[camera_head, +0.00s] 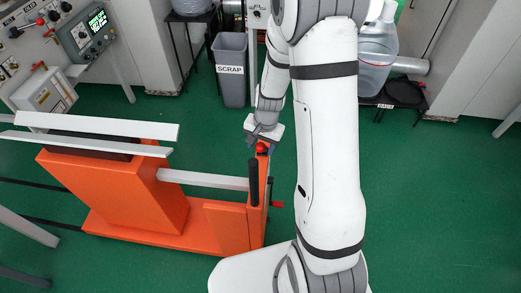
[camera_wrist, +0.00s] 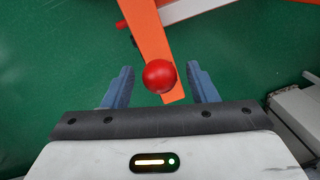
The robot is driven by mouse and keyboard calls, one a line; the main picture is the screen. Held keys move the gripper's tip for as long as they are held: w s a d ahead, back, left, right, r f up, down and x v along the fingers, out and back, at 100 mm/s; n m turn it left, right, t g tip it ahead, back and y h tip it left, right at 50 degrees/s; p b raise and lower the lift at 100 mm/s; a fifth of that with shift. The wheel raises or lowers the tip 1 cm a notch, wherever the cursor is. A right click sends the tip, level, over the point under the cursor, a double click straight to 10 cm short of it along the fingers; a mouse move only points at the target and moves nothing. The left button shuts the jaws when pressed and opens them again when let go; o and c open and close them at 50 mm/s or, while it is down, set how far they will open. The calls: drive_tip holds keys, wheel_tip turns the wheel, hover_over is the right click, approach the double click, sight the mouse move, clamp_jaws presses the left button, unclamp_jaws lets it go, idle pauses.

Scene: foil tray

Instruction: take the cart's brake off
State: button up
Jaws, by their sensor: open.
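The orange cart (camera_head: 140,195) stands on the green floor at the left in the head view. A red ball knob (camera_head: 261,147) shows at the upper end of its orange upright, by my gripper (camera_head: 265,141). In the wrist view, the red knob (camera_wrist: 159,76) lies between the two blue fingers of my gripper (camera_wrist: 162,84), with gaps on both sides. The orange bar (camera_wrist: 150,35) runs behind the knob. My gripper is open and holds nothing. A smaller red handle (camera_head: 277,204) sticks out lower on the cart's right side. Which one is the brake is not labelled.
A black grip (camera_head: 254,182) stands on the cart close to the knob. Pale rails (camera_head: 100,127) cross the cart's top. A grey SCRAP bin (camera_head: 230,70) and a clear container (camera_head: 377,55) stand beyond. The floor (camera_head: 430,200) to the right is clear.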

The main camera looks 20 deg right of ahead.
drive_tip(key=shift+w+a+f, duration=0.1)
drive_tip(key=shift+a+f, duration=0.05)
drive_tip(key=shift+f, duration=1.45)
clamp_jaws()
